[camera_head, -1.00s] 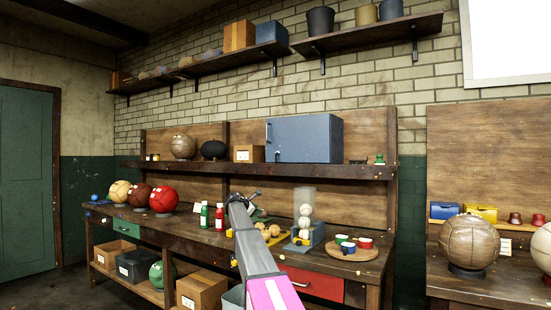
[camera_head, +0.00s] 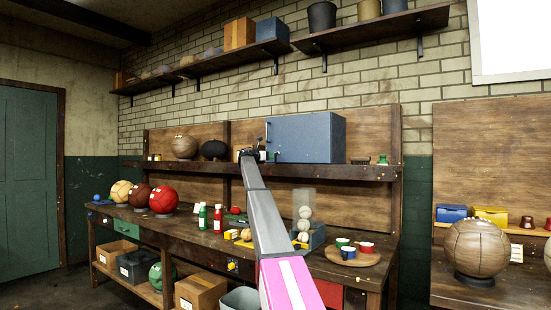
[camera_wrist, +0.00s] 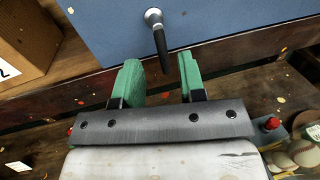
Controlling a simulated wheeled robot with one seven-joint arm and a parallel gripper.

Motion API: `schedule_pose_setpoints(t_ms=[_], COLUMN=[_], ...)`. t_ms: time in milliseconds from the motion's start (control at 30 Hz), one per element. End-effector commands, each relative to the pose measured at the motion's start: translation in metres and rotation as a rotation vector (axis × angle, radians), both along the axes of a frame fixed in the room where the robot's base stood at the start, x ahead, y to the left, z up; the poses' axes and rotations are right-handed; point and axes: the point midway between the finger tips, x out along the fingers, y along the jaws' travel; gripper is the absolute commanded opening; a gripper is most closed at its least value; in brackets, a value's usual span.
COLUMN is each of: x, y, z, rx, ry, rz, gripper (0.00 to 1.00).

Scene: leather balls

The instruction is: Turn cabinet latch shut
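The blue cabinet (camera_head: 312,138) stands on the wall shelf in the head view, and its front face (camera_wrist: 215,25) fills the top of the wrist view. Its latch (camera_wrist: 160,42) has a round silver pivot and a dark lever that hangs down, tilted slightly to the right at its lower end. My gripper (camera_wrist: 158,70) is open, with green finger pads on either side of the lever's lower end. Gaps show on both sides, and I cannot tell whether the lever tip is at finger depth. In the head view my gripper (camera_head: 250,150) is small at the cabinet's left edge.
A cardboard box (camera_wrist: 25,45) stands left of the cabinet. The shelf edge (camera_head: 340,170) runs just below it. On the bench below are red and green bottles (camera_head: 217,217), a clear ball dispenser (camera_head: 304,208) and a round board with cups (camera_head: 365,257).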

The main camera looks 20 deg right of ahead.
Motion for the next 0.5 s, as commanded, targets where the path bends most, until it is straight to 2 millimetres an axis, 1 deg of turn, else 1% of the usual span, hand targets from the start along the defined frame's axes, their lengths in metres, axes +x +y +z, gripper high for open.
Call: schedule_pose_setpoints(t_ms=[33, 100, 300, 400, 500], x=[0.006, 0.012, 0.025, 0.027, 0.028], y=[-0.011, -0.022, -0.048, -0.055, -0.056], z=[0.0, 0.001, 0.0, 0.0, 0.0], rx=[0.0, 0.001, 0.001, 0.002, 0.002], ry=[0.0, 0.0, 0.0, -0.001, -0.001], rz=[-0.002, -0.002, -0.001, -0.001, 0.0], gripper=[0.37, 0.37, 0.37, 0.37, 0.37])
